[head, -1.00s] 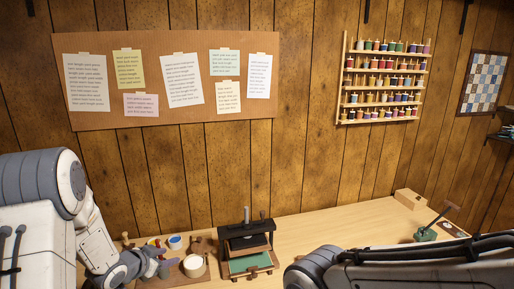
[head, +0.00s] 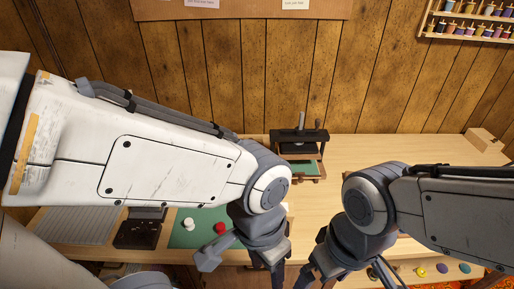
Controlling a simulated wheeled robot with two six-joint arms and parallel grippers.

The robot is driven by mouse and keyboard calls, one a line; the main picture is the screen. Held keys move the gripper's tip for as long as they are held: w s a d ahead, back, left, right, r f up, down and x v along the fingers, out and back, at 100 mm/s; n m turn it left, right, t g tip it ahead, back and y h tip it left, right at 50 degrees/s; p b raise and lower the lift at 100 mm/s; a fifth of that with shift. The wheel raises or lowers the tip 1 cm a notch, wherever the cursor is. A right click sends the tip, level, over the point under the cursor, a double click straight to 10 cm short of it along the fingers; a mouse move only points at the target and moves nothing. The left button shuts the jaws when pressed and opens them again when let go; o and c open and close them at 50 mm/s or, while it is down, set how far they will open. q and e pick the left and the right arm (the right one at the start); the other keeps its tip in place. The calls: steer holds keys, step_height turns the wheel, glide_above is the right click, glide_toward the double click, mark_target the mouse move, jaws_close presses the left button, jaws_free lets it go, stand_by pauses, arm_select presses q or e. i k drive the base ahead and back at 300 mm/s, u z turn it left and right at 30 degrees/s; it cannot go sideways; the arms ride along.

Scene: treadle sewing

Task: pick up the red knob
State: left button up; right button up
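The red knob (head: 220,228) is a small round red piece on the green mat (head: 184,238), at the lower left of the head view. A white knob-like piece (head: 188,223) stands on the mat to its left. My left arm reaches in over the table, and its wrist is just right of the red knob, apart from it in the picture. The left gripper is partly hidden and cut by the bottom edge, so its fingers are not clear. My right arm comes in from the right. Its gripper hangs at the bottom edge, also cut off, and its opening is unclear.
A black press (head: 298,143) stands at the back of the table. A dark block (head: 138,234) and a ribbed grey panel (head: 72,226) lie left of the mat. Several coloured round pieces (head: 442,268) lie at the front right. The right side of the tabletop (head: 400,150) is mostly clear.

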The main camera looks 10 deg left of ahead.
mark_target(221, 228)
steer(key=u, duration=2)
steer(key=k, duration=0.65)
steer(key=z, duration=1.55)
steer(key=i, duration=0.5)
steer(key=u, duration=0.1)
